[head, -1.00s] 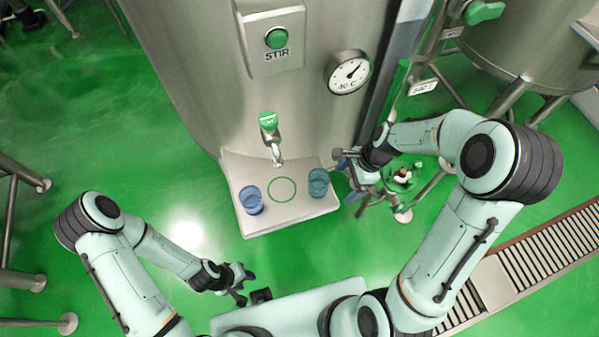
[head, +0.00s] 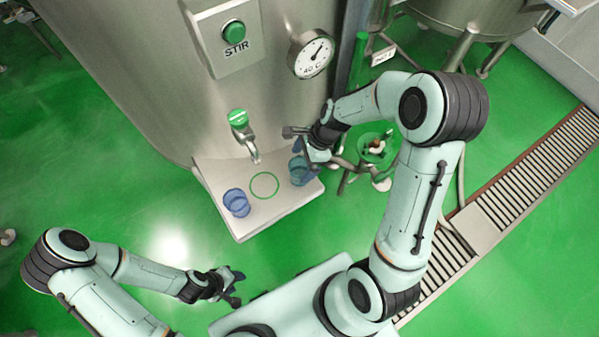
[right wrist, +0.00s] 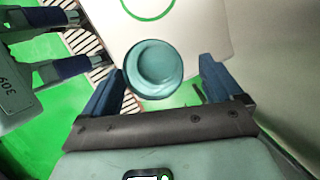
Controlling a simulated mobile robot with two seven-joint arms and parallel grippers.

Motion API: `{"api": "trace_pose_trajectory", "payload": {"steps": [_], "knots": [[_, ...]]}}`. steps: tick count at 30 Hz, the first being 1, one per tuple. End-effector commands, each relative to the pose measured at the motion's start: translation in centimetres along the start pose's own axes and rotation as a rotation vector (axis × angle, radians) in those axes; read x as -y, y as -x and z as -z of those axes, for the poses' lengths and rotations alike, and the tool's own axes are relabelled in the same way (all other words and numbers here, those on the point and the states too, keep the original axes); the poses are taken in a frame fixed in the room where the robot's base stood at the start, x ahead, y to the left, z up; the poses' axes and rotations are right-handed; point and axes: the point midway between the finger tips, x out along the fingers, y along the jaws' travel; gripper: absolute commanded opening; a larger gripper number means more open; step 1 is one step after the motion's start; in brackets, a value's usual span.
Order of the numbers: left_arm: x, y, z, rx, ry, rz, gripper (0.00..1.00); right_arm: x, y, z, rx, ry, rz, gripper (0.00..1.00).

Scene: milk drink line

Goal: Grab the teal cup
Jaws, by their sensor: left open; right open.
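The teal cup (head: 299,174) stands at the right side of the pale tray (head: 278,214) under the tap. My right gripper partly covers it in the head view. My right gripper (head: 301,156) is open, right at the cup. In the right wrist view the teal cup (right wrist: 153,68) is seen from above, between the two spread blue fingers. It looks empty. A gap shows at the right finger; I cannot tell whether the left finger touches the cup. My left gripper (head: 231,285) is open and empty, low over the floor in front of the tray.
A blue cup (head: 236,203) stands on the tray's left side, with a green ring (head: 264,186) between the cups. The tap (head: 241,128) hangs above. The steel tank (head: 150,70) rises behind. A green-topped stand (head: 376,148) is right of the tray.

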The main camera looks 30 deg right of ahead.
Motion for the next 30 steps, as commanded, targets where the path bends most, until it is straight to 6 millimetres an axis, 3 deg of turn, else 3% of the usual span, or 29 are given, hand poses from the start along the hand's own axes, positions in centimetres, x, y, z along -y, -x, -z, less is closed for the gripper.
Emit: {"api": "trace_pose_trajectory", "payload": {"steps": [9, 18, 19, 24, 30], "knots": [[0.5, -0.9, -0.6, 0.008, 0.003, 0.003, 0.43, -0.8, -4.5, 0.2, -0.001, -0.001, -0.004, 0.93], [0.5, -0.9, -0.6, 0.008, 0.003, 0.003, 0.43, -0.7, -5.0, 0.1, 0.0, 0.0, 0.0, 0.93], [0.5, -0.9, -0.6, 0.008, 0.003, 0.003, 0.43, -0.7, -5.0, 0.1, 0.0, 0.0, 0.0, 0.89], [0.5, -0.9, -0.6, 0.008, 0.003, 0.003, 0.43, -0.7, -4.9, 0.1, 0.0, 0.0, -0.001, 0.38], [0.5, -0.9, -0.6, 0.008, 0.003, 0.003, 0.43, -0.7, -4.9, 0.1, 0.0, 0.0, 0.0, 0.37]]}}
